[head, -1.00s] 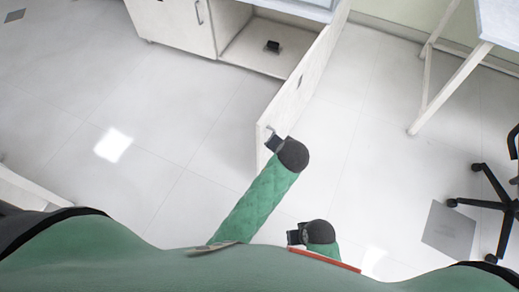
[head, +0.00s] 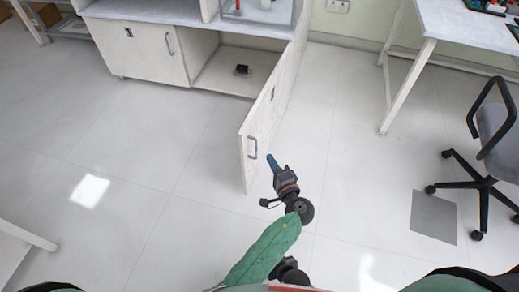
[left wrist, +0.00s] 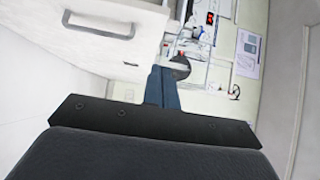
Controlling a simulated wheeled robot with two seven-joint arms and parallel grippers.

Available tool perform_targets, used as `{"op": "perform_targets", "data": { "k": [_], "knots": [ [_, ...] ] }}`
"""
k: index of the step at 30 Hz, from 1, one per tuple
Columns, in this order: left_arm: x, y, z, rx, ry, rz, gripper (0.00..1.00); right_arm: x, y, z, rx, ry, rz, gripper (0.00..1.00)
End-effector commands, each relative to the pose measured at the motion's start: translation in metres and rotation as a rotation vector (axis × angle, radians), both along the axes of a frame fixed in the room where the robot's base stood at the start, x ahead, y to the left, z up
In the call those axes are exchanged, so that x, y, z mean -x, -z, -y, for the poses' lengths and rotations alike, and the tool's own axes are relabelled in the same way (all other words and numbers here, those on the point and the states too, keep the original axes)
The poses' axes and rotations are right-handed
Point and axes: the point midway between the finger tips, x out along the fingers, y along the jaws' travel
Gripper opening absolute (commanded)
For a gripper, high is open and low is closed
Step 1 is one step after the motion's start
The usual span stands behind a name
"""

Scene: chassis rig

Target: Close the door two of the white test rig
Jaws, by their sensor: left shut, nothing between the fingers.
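The white test rig (head: 145,50) stands at the top of the head view. One of its doors, at left, is shut. Another door (head: 262,125), on the right, stands wide open toward me, beside the open compartment (head: 225,72). It carries a grey handle (head: 252,148) near its free end. My left gripper (head: 274,162) has blue fingers, shut and empty, just right of the open door's free end; I cannot tell whether they touch it. The fingers (left wrist: 162,88) also show in the left wrist view. My right gripper is not in view.
A white table (head: 455,22) and a black swivel chair (head: 492,150) stand at the right. The floor around the open door looks clear.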

Motion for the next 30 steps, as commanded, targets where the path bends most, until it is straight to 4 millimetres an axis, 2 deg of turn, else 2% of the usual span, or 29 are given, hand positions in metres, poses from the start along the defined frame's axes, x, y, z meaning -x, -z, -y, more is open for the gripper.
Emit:
{"op": "perform_targets", "data": {
  "k": [17,24,30],
  "knots": [
    [-0.088,-0.002,-0.036,0.002,-0.003,0.001,0.0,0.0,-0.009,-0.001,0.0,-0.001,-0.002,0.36],
    [-0.099,-0.001,-0.064,0.001,-0.002,-0.001,0.0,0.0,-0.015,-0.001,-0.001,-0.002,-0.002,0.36],
    [-0.103,0.0,-0.072,0.002,-0.002,-0.001,0.0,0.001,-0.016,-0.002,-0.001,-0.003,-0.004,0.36]
  ]
}}
